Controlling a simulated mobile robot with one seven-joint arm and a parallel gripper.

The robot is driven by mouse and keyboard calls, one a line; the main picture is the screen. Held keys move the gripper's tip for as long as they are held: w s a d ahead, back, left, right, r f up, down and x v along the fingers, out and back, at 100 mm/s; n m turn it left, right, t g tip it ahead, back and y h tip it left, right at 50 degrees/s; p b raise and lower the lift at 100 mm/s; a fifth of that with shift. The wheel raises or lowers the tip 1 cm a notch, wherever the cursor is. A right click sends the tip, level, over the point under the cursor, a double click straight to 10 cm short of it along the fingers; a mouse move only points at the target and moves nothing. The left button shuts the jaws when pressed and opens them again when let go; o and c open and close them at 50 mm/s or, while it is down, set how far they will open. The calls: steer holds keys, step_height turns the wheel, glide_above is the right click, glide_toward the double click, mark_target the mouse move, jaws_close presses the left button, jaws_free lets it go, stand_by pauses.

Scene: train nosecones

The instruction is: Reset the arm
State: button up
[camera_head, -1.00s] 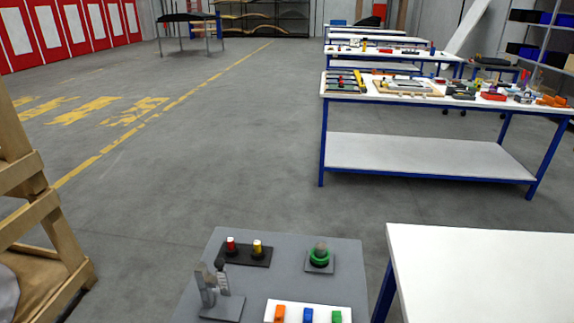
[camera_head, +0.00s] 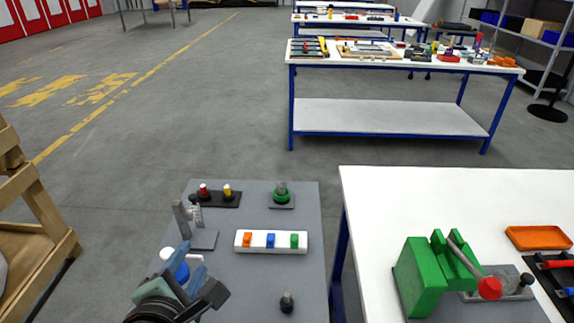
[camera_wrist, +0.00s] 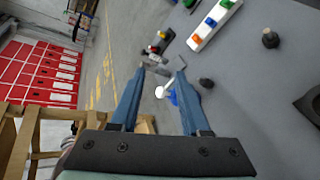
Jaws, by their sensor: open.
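My gripper (camera_head: 193,270) is at the lower left of the head view, over the left edge of the grey table (camera_head: 260,285). In the wrist view its two blue fingers (camera_wrist: 161,75) stand wide apart. A small white and blue object (camera_wrist: 172,97) shows between them, and also beside the gripper in the head view (camera_head: 181,270). The fingers do not appear closed on it; the gap in depth is hard to tell.
The grey table carries a white strip with coloured blocks (camera_head: 270,241), a grey bracket (camera_head: 186,220), a green knob (camera_head: 282,193) and a black knob (camera_head: 287,303). A white bench (camera_head: 400,190) with a green fixture (camera_head: 421,275) stands right. A wooden rack (camera_head: 40,215) stands left.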

steer(key=w+d+r+m+t, duration=0.15)
steer(key=r+m, duration=0.25)
steer(key=r, duration=0.4)
steer(key=d+r+m+t+p, duration=0.1)
steer(key=d+r+m+t, duration=0.25)
steer(key=r, duration=0.45)
steer(key=w+d+r+m+t, duration=0.1)
steer(key=d+r+m+t, duration=0.1)
steer(key=r+m, duration=0.45)
steer(key=s+d+r+m+t, duration=0.2)
steer(key=s+r+m, duration=0.1)
steer(key=r, duration=0.4)
steer(key=s+d+r+m+t+p, duration=0.1)
steer(key=s+d+r+m+t, duration=0.2)
steer(key=r, duration=0.5)
steer(key=s+d+r+m+t+h, duration=0.1)
steer(key=s+d+r+m+t, duration=0.1)
steer(key=r, duration=0.5)
steer(key=shift+s+d+r+m, duration=0.4)
steer(key=shift+s+d+m, duration=0.15)
steer(key=shift+s+m, duration=0.55)
